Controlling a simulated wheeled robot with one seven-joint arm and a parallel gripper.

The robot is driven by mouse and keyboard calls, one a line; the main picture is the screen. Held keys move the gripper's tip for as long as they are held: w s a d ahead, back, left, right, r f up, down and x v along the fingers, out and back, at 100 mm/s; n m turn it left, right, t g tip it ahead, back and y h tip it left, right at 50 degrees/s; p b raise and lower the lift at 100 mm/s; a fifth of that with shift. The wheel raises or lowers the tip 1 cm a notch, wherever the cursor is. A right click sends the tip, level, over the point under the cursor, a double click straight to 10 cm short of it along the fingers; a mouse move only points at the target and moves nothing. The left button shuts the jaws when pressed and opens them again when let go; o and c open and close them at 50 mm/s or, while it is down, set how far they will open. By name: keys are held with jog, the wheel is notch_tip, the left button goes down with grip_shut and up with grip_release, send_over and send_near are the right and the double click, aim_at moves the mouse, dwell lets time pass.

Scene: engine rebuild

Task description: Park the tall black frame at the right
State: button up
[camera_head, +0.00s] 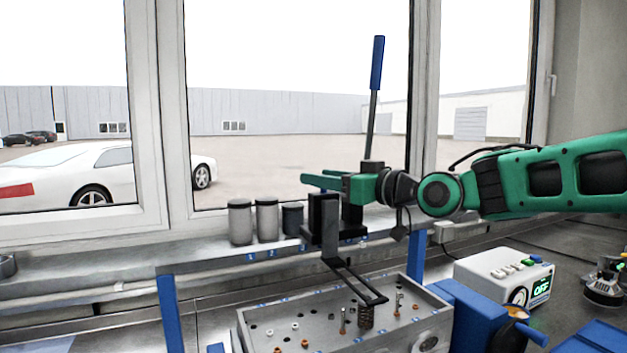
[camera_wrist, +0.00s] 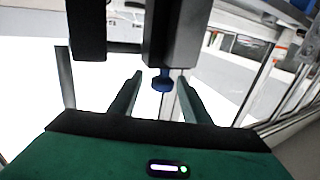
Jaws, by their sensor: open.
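The tall black frame (camera_head: 322,222) stands upright behind the grey engine head (camera_head: 345,325), with a forked black arm (camera_head: 350,280) reaching down over a coil spring (camera_head: 367,316). A long blue-handled lever (camera_head: 376,65) rises behind my wrist; whether it joins the frame is hidden. My green gripper (camera_head: 318,181) is open at the height of the frame's top, pointing left. In the wrist view, a blue knob (camera_wrist: 162,83) under a grey block appears between the open fingers (camera_wrist: 160,90), not clamped. A dark upright part (camera_wrist: 88,30) is left of it.
Several grey and dark canisters (camera_head: 266,220) stand on the sill left of the frame. A white box with a display (camera_head: 503,275) and a blue device (camera_head: 475,315) are at the right. Small valves and caps lie on the engine head. Windows are behind.

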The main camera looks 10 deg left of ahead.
jog(key=shift+x, duration=1.95)
jog(key=shift+c, duration=0.3)
grip_shut()
